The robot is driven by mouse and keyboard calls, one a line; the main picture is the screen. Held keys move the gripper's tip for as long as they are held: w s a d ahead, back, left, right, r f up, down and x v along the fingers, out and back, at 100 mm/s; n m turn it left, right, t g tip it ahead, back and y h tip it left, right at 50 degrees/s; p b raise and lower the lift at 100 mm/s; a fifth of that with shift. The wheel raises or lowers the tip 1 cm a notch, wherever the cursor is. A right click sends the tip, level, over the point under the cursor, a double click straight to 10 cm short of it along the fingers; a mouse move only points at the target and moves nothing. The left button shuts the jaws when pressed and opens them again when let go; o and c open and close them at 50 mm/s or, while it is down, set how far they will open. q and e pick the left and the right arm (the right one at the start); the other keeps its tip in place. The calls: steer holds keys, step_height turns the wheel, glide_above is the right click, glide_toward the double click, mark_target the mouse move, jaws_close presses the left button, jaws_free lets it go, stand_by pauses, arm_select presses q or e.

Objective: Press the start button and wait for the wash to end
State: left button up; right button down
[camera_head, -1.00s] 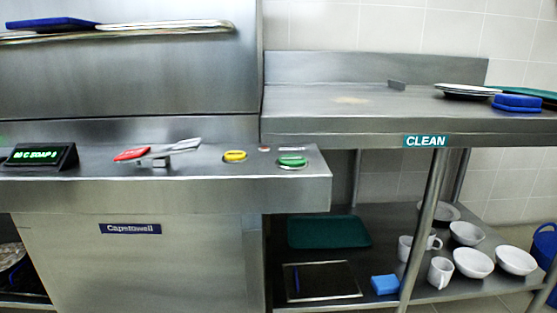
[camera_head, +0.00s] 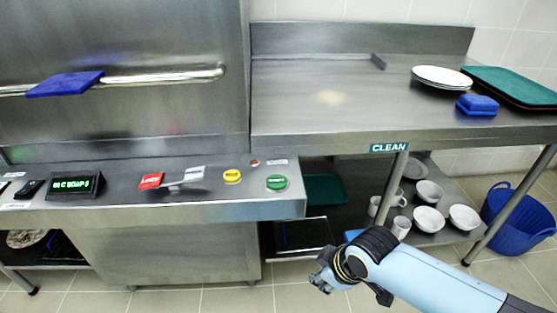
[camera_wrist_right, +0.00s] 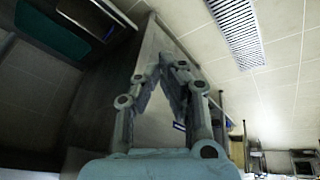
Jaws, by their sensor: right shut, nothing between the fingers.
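The green start button (camera_head: 277,182) sits on the right end of the steel control ledge, with a yellow button (camera_head: 232,176) to its left. A black display (camera_head: 75,185) with green text stands further left on the ledge. The washer's steel hood (camera_head: 120,110) is above the ledge. My right gripper (camera_head: 322,282) is in front of and below the ledge's right end, apart from the buttons. In the right wrist view its fingers (camera_wrist_right: 165,62) meet at the tips with nothing between them. My left gripper is not seen.
The clean table (camera_head: 300,100) on the right holds white plates (camera_head: 441,77), a blue sponge (camera_head: 478,104) and a green tray (camera_head: 515,86). Bowls and mugs stand on its lower shelf (camera_head: 435,235). A blue basket (camera_head: 515,215) is on the floor at right.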

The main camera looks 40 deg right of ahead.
arm_select(q)
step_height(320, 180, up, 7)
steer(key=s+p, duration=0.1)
steer(key=p, duration=0.5)
arm_select(e)
steer(key=w+r+n+p, duration=0.1)
steer(key=w+r, duration=0.2)
steer(key=r, duration=0.3)
steer(key=w+r+n+t+p, duration=0.1)
steer(key=w+r, duration=0.2)
steer(key=r, duration=0.3)
steer(key=w+r+n+t+y+p, duration=0.1)
steer(key=w+r, duration=0.2)
steer(key=r, duration=0.3)
steer(key=shift+a, duration=0.4)
step_height(320, 180, up, 10)
steer(key=n+t+p, duration=0.2)
steer(key=n+p, duration=0.2)
steer(key=p, duration=0.2)
glide_above(274, 182)
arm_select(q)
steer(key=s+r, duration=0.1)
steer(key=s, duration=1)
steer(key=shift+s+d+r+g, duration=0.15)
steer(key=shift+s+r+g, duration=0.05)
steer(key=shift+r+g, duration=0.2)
arm_select(e)
steer(key=shift+r+y, duration=0.2)
steer(key=shift+y, duration=0.1)
